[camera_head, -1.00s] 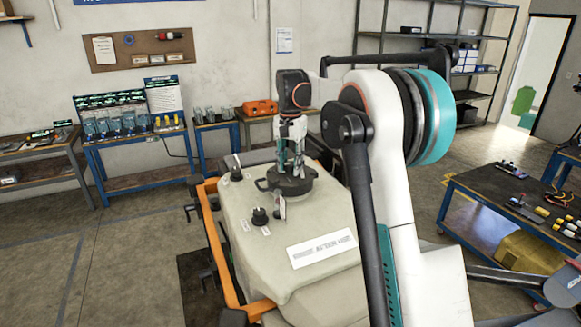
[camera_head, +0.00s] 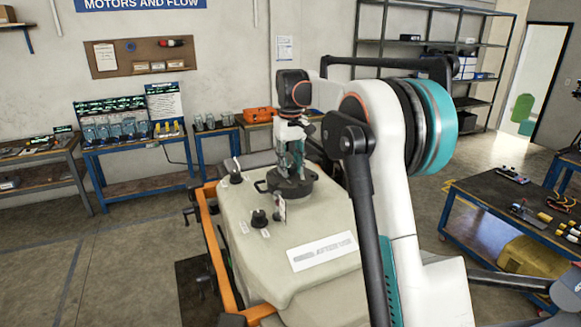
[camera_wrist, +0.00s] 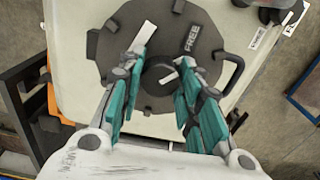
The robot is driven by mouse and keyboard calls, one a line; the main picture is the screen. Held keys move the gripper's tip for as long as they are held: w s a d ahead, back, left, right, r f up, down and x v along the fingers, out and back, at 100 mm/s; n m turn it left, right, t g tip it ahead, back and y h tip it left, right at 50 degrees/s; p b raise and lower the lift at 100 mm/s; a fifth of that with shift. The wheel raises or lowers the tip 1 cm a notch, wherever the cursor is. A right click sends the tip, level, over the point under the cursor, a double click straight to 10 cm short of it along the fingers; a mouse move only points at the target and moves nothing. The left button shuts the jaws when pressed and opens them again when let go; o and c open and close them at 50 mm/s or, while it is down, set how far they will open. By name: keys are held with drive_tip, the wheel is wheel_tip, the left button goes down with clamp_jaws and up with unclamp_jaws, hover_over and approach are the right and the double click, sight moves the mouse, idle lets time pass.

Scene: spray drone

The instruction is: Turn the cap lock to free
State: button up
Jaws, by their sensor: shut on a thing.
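The black round cap (camera_wrist: 200,32) sits on top of the beige tank (camera_wrist: 70,22), with the word FREE on its rim in the wrist view. The cap also shows in the head view (camera_head: 270,184) on the tank (camera_head: 235,215). My gripper (camera_wrist: 160,75) is above the cap, its teal fingers on either side of the central knob (camera_wrist: 155,92), which bears a white mark. It is shut on this knob, though the fingers partly hide where they touch. In the head view my gripper (camera_head: 292,172) points straight down at the cap.
Another small knob (camera_head: 235,173) is behind left. An orange frame (camera_head: 212,245) edges the tank. A workbench (camera_head: 520,205) with tools stands right.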

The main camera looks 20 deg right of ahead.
sight(290, 165)
drive_tip(key=shift+n, duration=0.8)
drive_tip(key=o, duration=1)
drive_tip(key=shift+o, duration=0.2)
wheel_tip(290, 165, up, 12)
drive_tip(key=shift+f, duration=0.1)
